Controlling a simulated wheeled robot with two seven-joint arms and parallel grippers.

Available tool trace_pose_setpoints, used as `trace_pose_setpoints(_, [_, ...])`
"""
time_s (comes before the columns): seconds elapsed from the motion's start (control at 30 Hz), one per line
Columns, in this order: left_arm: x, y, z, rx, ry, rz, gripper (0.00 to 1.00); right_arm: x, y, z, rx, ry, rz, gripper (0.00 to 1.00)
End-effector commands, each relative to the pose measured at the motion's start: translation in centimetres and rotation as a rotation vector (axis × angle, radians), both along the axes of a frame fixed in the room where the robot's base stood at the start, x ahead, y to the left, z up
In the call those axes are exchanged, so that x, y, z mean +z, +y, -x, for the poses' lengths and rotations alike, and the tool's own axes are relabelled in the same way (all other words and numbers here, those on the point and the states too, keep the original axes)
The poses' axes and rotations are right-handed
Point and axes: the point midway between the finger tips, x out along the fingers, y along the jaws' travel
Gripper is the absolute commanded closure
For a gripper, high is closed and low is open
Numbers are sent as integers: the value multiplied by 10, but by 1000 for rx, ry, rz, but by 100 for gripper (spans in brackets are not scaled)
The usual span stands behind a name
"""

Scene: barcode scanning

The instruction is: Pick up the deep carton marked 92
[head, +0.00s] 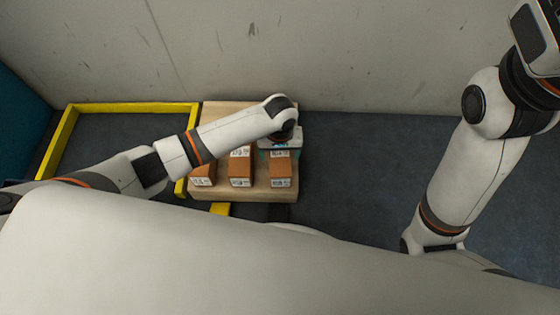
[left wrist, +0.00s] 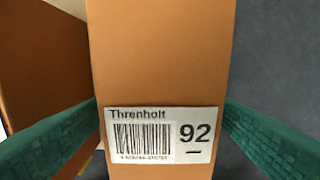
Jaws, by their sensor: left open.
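The deep carton marked 92 (left wrist: 160,55) is orange-brown and fills the middle of the left wrist view. Its white label reads Threnholt, with a barcode and 92. My left gripper (left wrist: 160,110) is open, with a green pad on each side of the carton; I cannot tell whether they touch it. In the head view my left gripper (head: 279,146) is over the rear of the right-hand carton (head: 280,168), partly hiding it. The number there is too small to read. My right gripper is outside the head view.
Two more orange cartons, the middle one (head: 241,170) and the left one (head: 203,176), stand on the wooden board (head: 260,195). A yellow frame (head: 130,106) lies to the left. A grey wall (head: 350,50) rises behind. Dark floor (head: 350,170) is clear to the right.

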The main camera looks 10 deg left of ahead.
Motion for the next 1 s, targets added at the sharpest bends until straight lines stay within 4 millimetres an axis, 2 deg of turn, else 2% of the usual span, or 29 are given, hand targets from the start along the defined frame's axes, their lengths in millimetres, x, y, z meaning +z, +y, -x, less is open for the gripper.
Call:
trace_pose_setpoints(0.3, [-3,0,0,0,0,0,20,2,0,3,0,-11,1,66])
trace_pose_setpoints(0.37, [-3,0,0,0,0,0,28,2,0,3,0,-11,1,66])
trace_pose_setpoints(0.7, [-3,0,0,0,0,0,84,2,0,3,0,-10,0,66])
trace_pose_setpoints(0.73, [-2,0,-1,0,-2,1,87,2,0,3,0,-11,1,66])
trace_pose_setpoints(1.0, [-1,0,-1,0,-1,2,87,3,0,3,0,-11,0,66])
